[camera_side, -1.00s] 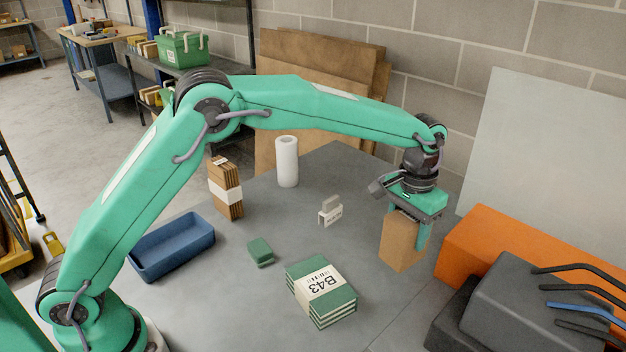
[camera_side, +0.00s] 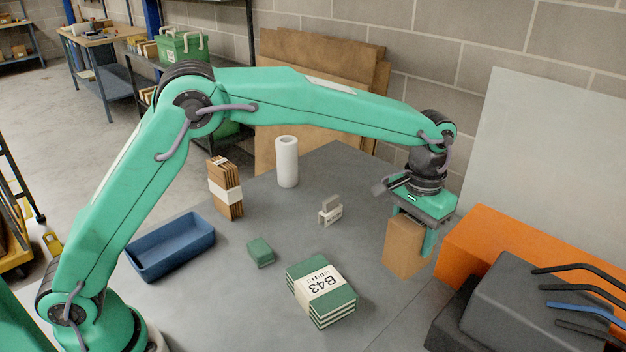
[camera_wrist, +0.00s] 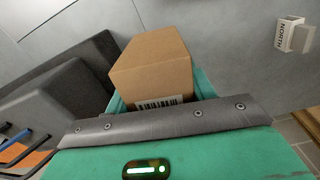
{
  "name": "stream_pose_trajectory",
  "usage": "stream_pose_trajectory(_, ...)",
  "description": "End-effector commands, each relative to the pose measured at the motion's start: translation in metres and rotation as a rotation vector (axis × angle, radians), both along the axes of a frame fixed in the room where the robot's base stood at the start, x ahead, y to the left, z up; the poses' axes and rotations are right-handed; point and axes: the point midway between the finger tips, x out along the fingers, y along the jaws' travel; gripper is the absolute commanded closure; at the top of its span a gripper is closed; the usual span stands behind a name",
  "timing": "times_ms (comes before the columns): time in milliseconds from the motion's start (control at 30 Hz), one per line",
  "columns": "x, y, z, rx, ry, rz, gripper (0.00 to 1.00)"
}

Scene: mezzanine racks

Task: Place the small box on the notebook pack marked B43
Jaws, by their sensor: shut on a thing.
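The small box (camera_side: 404,245) is plain brown cardboard. My gripper (camera_side: 416,240) is shut on it at the right side of the table. The box is upright; I cannot tell whether its bottom touches the table. In the wrist view the box (camera_wrist: 153,68) sits between my fingers, with a barcode label on its near edge. The notebook pack marked B43 (camera_side: 337,305) is a stack of green notebooks with a white band, lying flat at the front middle of the table. It is to the left of and nearer than my gripper, and its visible top is bare.
A small green block (camera_side: 260,252), a blue tray (camera_side: 172,246), a banded brown stack (camera_side: 225,190), a white roll (camera_side: 287,162) and a white labelled holder (camera_side: 330,211) stand on the table. An orange block (camera_side: 480,238) and dark cases (camera_side: 530,305) crowd the right. Table between box and pack is clear.

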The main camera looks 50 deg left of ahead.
Motion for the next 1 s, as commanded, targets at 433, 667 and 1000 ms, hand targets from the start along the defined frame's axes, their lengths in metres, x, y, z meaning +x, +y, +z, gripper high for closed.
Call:
stream_pose_trajectory(433, -0.029, 0.001, 0.017, -0.001, -0.003, 0.02, 0.73)
stream_pose_trajectory(667, -0.07, 0.006, 0.034, -0.001, -0.003, 0.048, 0.73)
stream_pose_trajectory(1000, -0.136, 0.021, 0.05, -0.001, -0.002, 0.092, 0.73)
